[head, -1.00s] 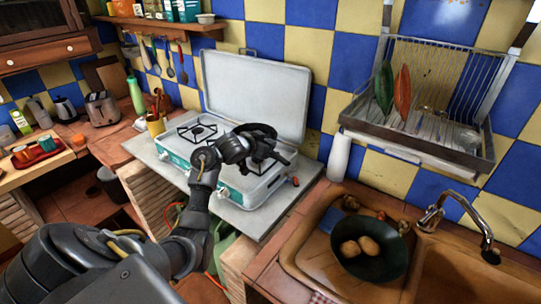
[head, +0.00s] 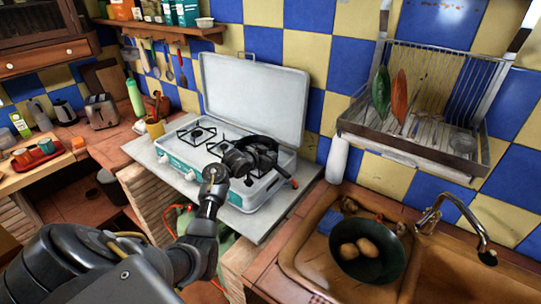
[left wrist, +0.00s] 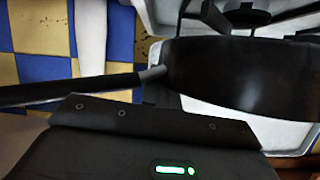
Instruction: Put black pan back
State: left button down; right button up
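A black pan (head: 262,146) is at the right burner of the open camping stove (head: 225,178). I cannot tell whether it rests fully on the burner. In the left wrist view the pan's dark side (left wrist: 235,75) fills the upper right, and its handle (left wrist: 70,90) runs out to the left, just beyond my gripper's housing. My right gripper is not in view.
The stove's raised lid (head: 255,95) stands behind the burners. A dark pan (head: 368,252) with potatoes sits in the sink basin at right. A dish rack (head: 415,145) hangs above the sink.

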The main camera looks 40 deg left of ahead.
pick_arm(q)
jog(key=shift+r, duration=0.1)
jog(key=shift+f, duration=0.3)
jog(key=c, duration=1.7)
grip_release()
jog(key=shift+r, duration=0.3)
jog(key=shift+s, duration=0.4)
jog(key=v, duration=1.1)
jog(key=shift+s+d+r, duration=0.1)
jog(key=shift+s+r, duration=0.05)
